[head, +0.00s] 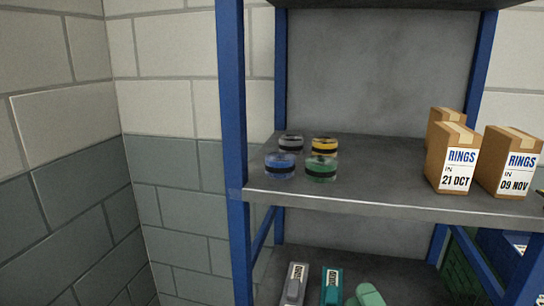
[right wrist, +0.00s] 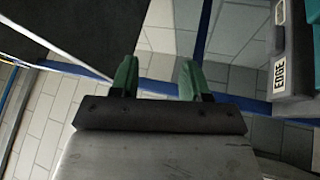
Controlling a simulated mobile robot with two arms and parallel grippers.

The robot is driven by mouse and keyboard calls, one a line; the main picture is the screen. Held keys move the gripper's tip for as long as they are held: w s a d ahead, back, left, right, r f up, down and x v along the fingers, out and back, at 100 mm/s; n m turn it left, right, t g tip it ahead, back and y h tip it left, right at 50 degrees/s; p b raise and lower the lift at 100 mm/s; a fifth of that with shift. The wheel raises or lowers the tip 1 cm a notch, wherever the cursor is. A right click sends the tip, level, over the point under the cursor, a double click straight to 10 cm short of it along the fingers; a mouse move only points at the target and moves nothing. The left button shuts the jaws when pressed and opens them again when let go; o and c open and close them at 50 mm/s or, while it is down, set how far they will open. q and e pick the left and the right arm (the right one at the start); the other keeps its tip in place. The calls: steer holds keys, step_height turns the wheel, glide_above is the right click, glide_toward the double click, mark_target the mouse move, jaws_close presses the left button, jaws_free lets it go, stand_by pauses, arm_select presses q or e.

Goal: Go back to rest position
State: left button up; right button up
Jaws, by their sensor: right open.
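My right gripper (right wrist: 157,76) shows in the right wrist view, with two green fingers standing apart. Nothing is seen between them, only wall and a blue bar behind. I cannot clearly make out either gripper in the head view. My left gripper is not in view.
A blue-framed shelf (head: 350,201) holds several banded round jars (head: 280,167) and cardboard boxes (head: 451,160) labelled RINGS. On the lower shelf lie a grey labelled item (head: 294,285), a teal one (head: 332,286) and a pale green one (head: 367,296). A block wall (head: 60,180) stands left.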

steer(key=s+d+f+m+g+h, duration=0.45)
steer(key=f+m+h, duration=0.25)
steer(key=m, duration=0.3)
steer(key=s+f+m+g+y, duration=0.1)
steer(key=s+f+m+g, duration=0.4)
steer(key=s, duration=0.4)
steer(key=s+f+m+g, duration=0.3)
steer(key=s+f+g, duration=0.4)
steer(key=s, duration=0.2)
step_height(320, 180, down, 27)
steer(key=s+g, duration=0.2)
steer(key=s+d+f+g+p, duration=0.1)
steer(key=s+d+f, duration=0.1)
steer(key=s+f, duration=1.2)
steer(key=shift+s+d+f+n, duration=0.25)
steer(key=shift+s+n, duration=0.05)
steer(key=shift+s, duration=0.8)
